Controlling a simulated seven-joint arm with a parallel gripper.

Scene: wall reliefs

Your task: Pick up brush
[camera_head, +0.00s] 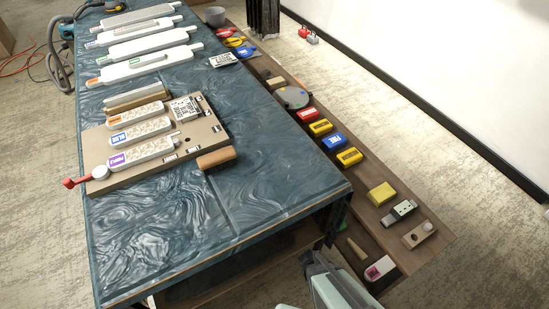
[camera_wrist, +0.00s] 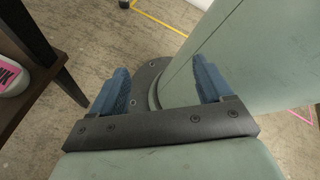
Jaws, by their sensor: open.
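A small brown wooden block-shaped piece, which looks like the brush (camera_head: 216,158), lies on the blue marbled table (camera_head: 270,190), at the right front corner of the tan board. Its bristles cannot be made out in the head view. My gripper (camera_wrist: 160,80) shows in the wrist view with its two blue fingers apart and nothing between them. It is away from the table top, with floor and my own pale green arm part beyond it. The brush does not show in the wrist view, and the gripper's fingers do not show in the head view.
More strips lie at the back. A lower wooden shelf (camera_head: 430,254) along the right holds several coloured blocks (camera_head: 333,142). The table's front is clear.

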